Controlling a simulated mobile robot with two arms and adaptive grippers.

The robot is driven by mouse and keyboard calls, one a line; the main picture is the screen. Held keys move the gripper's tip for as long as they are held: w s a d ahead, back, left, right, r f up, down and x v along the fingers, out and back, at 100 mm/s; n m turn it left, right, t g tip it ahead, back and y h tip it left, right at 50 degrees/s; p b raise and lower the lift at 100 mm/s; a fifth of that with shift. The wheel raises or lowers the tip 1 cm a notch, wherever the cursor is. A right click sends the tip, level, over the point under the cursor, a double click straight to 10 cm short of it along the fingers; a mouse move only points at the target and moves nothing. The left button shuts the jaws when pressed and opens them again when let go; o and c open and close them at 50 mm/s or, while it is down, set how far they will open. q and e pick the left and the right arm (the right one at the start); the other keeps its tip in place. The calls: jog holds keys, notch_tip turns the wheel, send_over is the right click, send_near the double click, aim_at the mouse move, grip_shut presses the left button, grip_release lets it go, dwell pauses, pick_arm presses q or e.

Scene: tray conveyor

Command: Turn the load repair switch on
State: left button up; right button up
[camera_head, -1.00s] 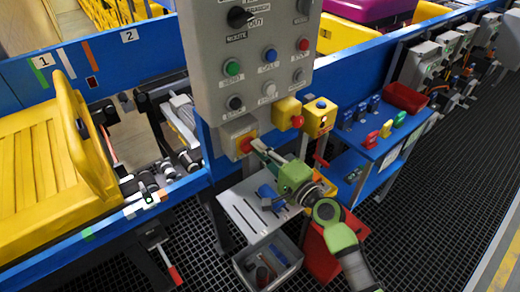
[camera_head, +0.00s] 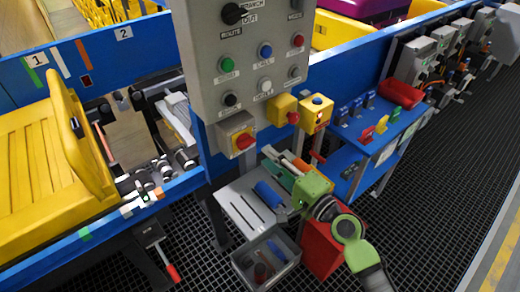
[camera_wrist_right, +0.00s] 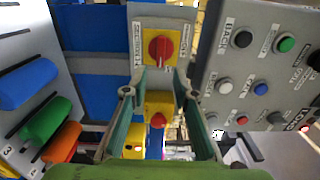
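The switch is a red rotary knob (camera_head: 244,141) on a yellow-faced box (camera_head: 229,130) at the lower left of the grey control panel. In the right wrist view the red knob (camera_wrist_right: 160,48) faces me on its yellow plate (camera_wrist_right: 143,13). The small print beside it is too small to read, and I cannot tell its setting. My right gripper (camera_head: 272,161) is to the lower right of the knob, apart from it. In the right wrist view its fingers (camera_wrist_right: 155,90) are spread with nothing held, and the knob lies beyond the tips. My left gripper is out of view.
The grey panel (camera_head: 205,70) carries several buttons. Two yellow boxes (camera_head: 317,114) with buttons sit right of the switch. Below are a white shelf (camera_head: 240,215) with coloured cylinders and a grey bin (camera_head: 245,265). A yellow tray (camera_head: 30,150) lies at left.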

jog(key=v, duration=0.5)
jog(key=shift+s+d, duration=0.25)
jog(key=shift+s, duration=0.05)
jog(key=s+d+f+n+g+h, duration=0.2)
jog(key=s+d+f, duration=0.1)
jog(key=f, duration=0.9)
jog(key=s+d+f+n+g+h, duration=0.1)
jog(key=s+d+f+g+h, duration=0.2)
jog(key=f, duration=1)
jog(key=s+d+f+n+g+h, duration=0.15)
jog(key=d+f, duration=0.25)
jog(key=f, duration=0.8)
jog(key=s+d+f+n+g+h, duration=0.3)
jog(key=s+f+n, duration=0.1)
jog(key=s+f, duration=1)
jog(key=s+d+f+n+g, duration=0.1)
jog(key=s+f+n+g, duration=0.1)
jog(key=s, duration=0.9)
jog(key=s+d+f+n+g+h, duration=0.1)
jog(key=s+f, duration=0.4)
jog(key=s, duration=0.6)
jog(key=shift+f+n+g, duration=0.35)
jog(key=shift+n+g, duration=0.2)
jog(key=shift+n, duration=0.5)
